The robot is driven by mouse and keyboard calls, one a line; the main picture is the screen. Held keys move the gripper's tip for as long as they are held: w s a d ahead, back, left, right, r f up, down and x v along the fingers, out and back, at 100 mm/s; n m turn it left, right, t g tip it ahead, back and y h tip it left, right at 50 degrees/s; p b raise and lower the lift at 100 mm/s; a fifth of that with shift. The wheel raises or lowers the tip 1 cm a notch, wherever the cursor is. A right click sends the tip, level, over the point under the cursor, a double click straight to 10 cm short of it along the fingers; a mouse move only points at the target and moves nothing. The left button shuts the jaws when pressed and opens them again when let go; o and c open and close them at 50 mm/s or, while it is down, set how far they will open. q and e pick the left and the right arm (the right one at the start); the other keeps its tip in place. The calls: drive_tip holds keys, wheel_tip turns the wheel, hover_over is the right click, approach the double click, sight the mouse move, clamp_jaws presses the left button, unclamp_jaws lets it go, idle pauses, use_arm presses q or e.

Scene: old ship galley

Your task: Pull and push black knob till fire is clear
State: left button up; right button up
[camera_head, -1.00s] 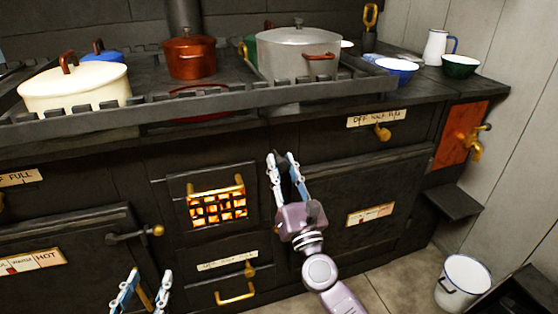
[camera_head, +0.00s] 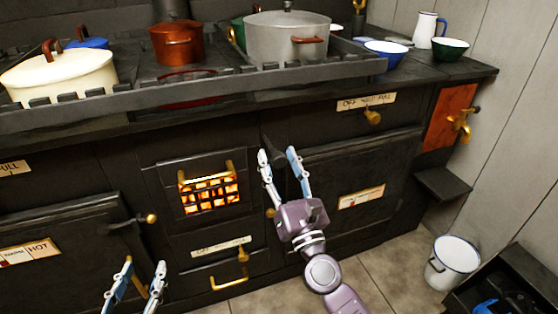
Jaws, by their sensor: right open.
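Fire glows orange behind the barred grate (camera_head: 210,192) in the middle of the black stove front. My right gripper (camera_head: 278,153) is open in front of the stove, right of the grate, with its fingers pointing up. A dark shape shows between its fingers; I cannot tell whether it is the black knob, and no other black knob stands out. A brass knob (camera_head: 270,212) shows beside this gripper, partly hidden. My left gripper (camera_head: 143,263) is open at the lower left, its fingers apart, with a brass bar visible between them.
A cream pot (camera_head: 60,75), a copper pot (camera_head: 176,43) and a grey pot (camera_head: 290,38) stand on the stove top behind a raised rail. A white bucket (camera_head: 453,262) stands on the floor at right. A small ledge (camera_head: 442,184) juts out above it.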

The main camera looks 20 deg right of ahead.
drive_tip(key=v, duration=1.2)
